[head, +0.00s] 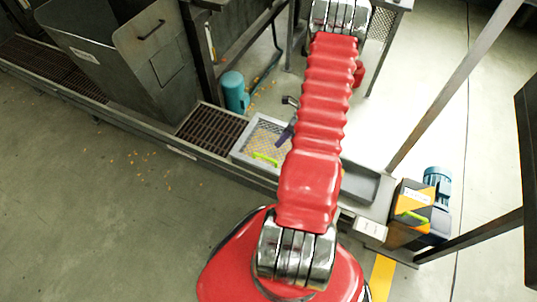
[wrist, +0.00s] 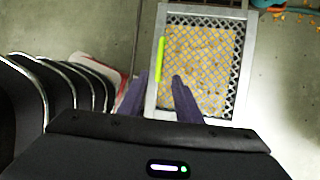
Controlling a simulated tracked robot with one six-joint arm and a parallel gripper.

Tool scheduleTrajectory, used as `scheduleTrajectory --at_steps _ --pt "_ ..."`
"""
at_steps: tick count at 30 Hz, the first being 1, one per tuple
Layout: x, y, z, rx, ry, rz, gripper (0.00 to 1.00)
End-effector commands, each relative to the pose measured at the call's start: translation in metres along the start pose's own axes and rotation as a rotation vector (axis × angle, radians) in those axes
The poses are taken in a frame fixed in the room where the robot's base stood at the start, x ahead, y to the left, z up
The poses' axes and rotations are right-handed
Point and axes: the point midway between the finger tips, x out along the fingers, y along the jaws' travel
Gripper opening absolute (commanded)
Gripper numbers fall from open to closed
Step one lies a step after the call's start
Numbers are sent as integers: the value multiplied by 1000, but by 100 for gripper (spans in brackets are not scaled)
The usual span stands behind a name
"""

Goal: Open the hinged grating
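The hinged grating (head: 270,132) is a pale-framed mesh panel with a bright green handle (head: 265,159) along its near edge. It looks flat and closed over yellow grains. In the wrist view the grating (wrist: 205,30) is seen from above, and its yellow-green handle (wrist: 160,57) runs along the left frame bar. My gripper (wrist: 160,77) has two purple fingers, spread apart and empty. In the picture their tips lie on either side of the handle's lower end; the height gap cannot be told. In the head view my gripper (head: 285,135) appears over the grating's right part, mostly hidden by my arm.
A brown slotted floor grate (head: 212,129) lies left of the grating, beside a teal motor (head: 235,92) and a large grey hopper (head: 125,60). An orange-and-black gearbox (head: 408,215) with a blue motor stands right. Metal posts rise nearby. The floor at left is open, with scattered grains.

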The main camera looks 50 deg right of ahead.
Motion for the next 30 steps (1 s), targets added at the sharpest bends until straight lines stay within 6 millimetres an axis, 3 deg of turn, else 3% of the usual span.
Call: scheduleTrajectory --at_steps 8,30 --pt "22 1 0 -1 1 2 31" --pt "120 0 0 -1 0 1 31"
